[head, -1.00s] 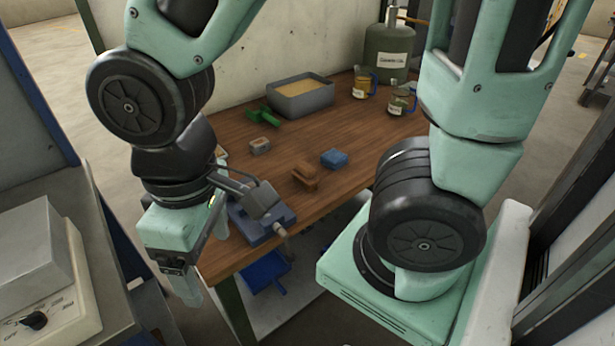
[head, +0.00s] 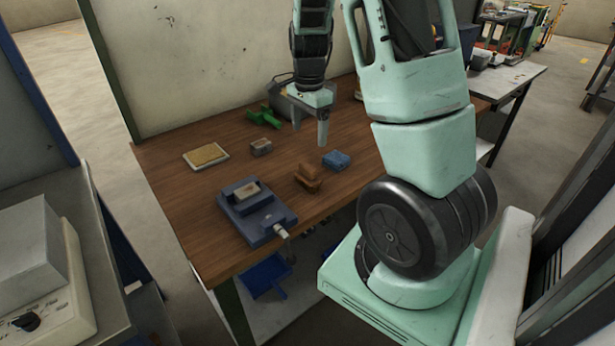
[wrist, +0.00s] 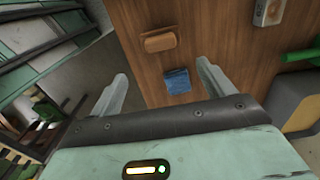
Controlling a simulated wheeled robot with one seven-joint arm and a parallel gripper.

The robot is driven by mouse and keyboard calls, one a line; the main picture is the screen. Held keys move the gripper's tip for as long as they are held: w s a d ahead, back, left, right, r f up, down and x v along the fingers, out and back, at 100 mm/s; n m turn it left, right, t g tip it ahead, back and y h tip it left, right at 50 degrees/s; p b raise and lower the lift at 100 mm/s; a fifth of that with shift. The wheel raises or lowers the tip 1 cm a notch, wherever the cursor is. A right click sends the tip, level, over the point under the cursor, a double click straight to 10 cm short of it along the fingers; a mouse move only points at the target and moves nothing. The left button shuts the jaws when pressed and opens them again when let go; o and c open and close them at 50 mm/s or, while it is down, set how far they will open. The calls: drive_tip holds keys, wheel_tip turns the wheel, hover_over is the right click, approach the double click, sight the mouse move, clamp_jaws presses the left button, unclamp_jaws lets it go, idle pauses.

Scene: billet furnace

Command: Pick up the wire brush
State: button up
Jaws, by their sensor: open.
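A brown wooden object (head: 308,176), which looks like the wire brush, lies near the table's front edge; its bristles cannot be made out. It also shows in the wrist view (wrist: 160,41), at the upper middle beyond my fingertips. My gripper (head: 310,136) is open and empty, pointing down above the table, behind the brown object in the head view. In the wrist view, my gripper's fingers (wrist: 163,74) are spread wide, with a blue folded piece (wrist: 177,81) showing between them. The brown object is apart from both fingers.
The blue piece (head: 337,160) lies right of the brown object. Behind are a small grey block (head: 261,148), a tan pad (head: 206,156) and a green object (head: 263,118).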

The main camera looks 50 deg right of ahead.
sight(307, 166)
wheel_tip(307, 166, down, 12)
drive_tip(key=shift+w+a+f+p, duration=0.1)
drive_tip(key=shift+a+p, duration=0.05)
drive_tip(key=shift+p, duration=0.8)
drive_tip(key=c, duration=0.7)
wheel_tip(307, 166, up, 10)
drive_tip(key=shift+r+b, duration=0.1)
drive_tip(key=shift+b, duration=0.5)
